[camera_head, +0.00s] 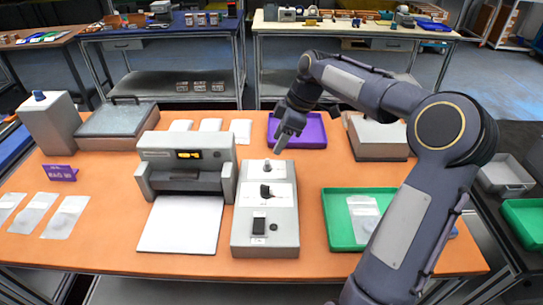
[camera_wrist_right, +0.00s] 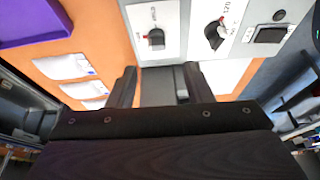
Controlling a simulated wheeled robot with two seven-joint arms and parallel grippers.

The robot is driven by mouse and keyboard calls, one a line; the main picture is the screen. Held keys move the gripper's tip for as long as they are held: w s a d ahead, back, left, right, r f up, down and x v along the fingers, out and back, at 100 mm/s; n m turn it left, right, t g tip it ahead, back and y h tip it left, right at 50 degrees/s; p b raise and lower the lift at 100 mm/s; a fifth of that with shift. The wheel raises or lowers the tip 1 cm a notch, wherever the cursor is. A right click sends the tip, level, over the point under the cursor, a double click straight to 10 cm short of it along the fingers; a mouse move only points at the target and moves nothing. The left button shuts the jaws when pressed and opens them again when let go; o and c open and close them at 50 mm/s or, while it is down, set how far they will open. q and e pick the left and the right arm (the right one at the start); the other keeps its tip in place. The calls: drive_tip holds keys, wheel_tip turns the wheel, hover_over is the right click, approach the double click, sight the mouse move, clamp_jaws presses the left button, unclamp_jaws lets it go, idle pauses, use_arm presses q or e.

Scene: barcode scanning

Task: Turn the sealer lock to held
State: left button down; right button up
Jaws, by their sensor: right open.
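The grey control box (camera_head: 285,238) stands at the middle of the orange table, beside the sealer (camera_head: 187,160). A small dark knob (camera_head: 267,166) on a white label is at its far end; this knob also shows in the wrist view (camera_wrist_right: 156,40). A larger dark dial (camera_head: 265,191), also in the wrist view (camera_wrist_right: 215,34), sits nearer. I cannot read the knob's label clearly. My right gripper (camera_head: 279,146) is above the box's far end, its open fingers (camera_wrist_right: 160,80) apart and empty, with the small knob ahead of them. My left gripper is out of view.
A black switch (camera_head: 259,226) and a round button are at the box's near end. A purple tray (camera_head: 314,131) lies behind the gripper. A green tray (camera_head: 338,228) with a pouch is at right. White pouches (camera_head: 240,128) lie behind the sealer.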

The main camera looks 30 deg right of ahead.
sight(267, 161)
drive_tip(key=x, duration=0.8)
drive_tip(key=shift+w+d+p, duration=0.15)
drive_tip(key=shift+p, duration=0.15)
drive_tip(key=c, duration=1)
